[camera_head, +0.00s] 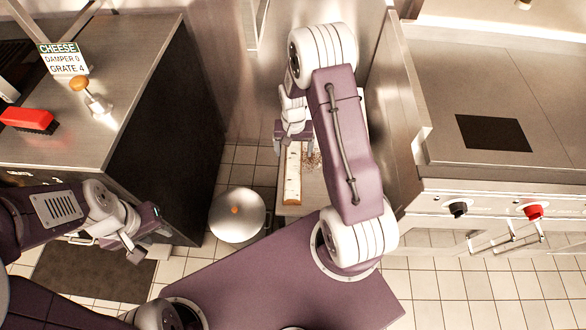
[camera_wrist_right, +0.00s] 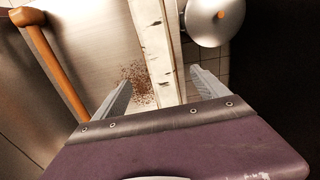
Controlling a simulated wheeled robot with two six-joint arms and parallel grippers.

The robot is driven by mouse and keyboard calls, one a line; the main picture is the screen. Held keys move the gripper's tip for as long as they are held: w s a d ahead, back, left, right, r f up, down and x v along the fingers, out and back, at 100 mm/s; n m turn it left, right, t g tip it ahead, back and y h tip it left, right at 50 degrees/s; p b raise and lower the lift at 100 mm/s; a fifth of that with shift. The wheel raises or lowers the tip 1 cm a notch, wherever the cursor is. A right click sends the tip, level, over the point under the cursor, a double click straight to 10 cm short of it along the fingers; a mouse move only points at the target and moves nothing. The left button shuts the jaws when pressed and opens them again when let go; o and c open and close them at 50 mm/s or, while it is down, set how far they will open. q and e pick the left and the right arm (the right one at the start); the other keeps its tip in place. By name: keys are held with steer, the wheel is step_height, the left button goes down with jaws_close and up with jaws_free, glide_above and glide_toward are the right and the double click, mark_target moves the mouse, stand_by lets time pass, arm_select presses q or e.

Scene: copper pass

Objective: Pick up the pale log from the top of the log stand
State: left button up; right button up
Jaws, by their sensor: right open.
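The pale log (camera_head: 292,185) is whitish with dark marks and a brown cut end. It lies lengthwise on the log stand (camera_head: 314,188), whose flat pale top has brown crumbs on it. In the right wrist view the log (camera_wrist_right: 158,40) runs up between the two grey fingers of my right gripper (camera_wrist_right: 160,82). These fingers are apart with visible space on either side of the log. My right gripper in the head view (camera_head: 292,148) is over the log's far part. My left gripper (camera_head: 146,244) is at lower left, far from the log; its finger gap is unclear.
A round metal lid with an orange knob (camera_head: 238,214) is left of the stand. A counter (camera_head: 130,60) at left carries a red brush (camera_head: 28,120) and a cheese sign (camera_head: 63,60). A steel range (camera_head: 480,150) stands at right. An orange-brown bar (camera_wrist_right: 52,62) shows in the wrist view.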

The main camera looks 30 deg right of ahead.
mark_target(293, 161)
step_height(293, 161, down, 4)
steer(key=shift+r, duration=0.25)
steer(key=f, duration=0.3)
steer(key=f+b, duration=0.1)
steer(key=shift+s+a+f, duration=0.2)
steer(key=shift+s+f, duration=0.05)
steer(key=shift+f, duration=0.05)
steer(key=shift+w+f, duration=0.1)
steer(key=shift+f, duration=0.15)
jaws_close()
